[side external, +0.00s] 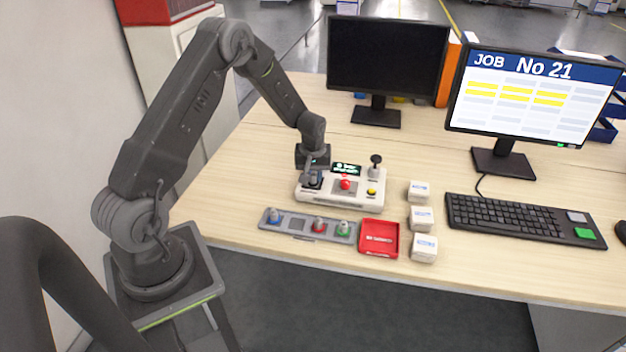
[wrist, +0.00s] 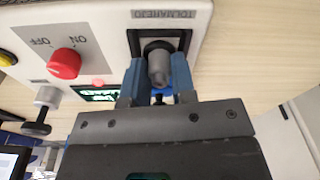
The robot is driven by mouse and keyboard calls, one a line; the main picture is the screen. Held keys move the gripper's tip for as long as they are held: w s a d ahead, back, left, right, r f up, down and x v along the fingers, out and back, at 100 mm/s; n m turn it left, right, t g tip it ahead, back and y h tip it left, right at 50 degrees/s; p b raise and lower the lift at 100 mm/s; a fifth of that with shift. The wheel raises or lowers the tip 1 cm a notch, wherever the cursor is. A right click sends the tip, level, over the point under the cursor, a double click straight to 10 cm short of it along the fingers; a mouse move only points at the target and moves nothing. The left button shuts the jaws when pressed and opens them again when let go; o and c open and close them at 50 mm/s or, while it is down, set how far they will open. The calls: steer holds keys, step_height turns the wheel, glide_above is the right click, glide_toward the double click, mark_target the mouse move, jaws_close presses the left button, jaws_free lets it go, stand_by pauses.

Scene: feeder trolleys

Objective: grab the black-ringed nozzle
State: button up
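A grey nozzle (wrist: 158,68) with a dark band at its far end stands in the black-framed square socket (wrist: 177,38) of the white machine box (side external: 330,194). Its ring looks black in the wrist view. My gripper (wrist: 159,75) has its blue fingers on either side of this nozzle, very close to it; I cannot tell whether both touch it. In the side view my gripper (side external: 313,180) is low over the left end of the box and partly hides the nozzle. The grey rack (side external: 268,226) in front holds blue-, red- and green-ringed nozzles, with an empty-looking place between blue and red.
A red tray (side external: 379,251) and several white boxes (side external: 421,218) stand to the right. A keyboard (side external: 515,219) and two monitors stand beyond; bare table lies left.

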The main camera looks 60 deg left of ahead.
jaws_close()
steer(key=shift+r, duration=0.1)
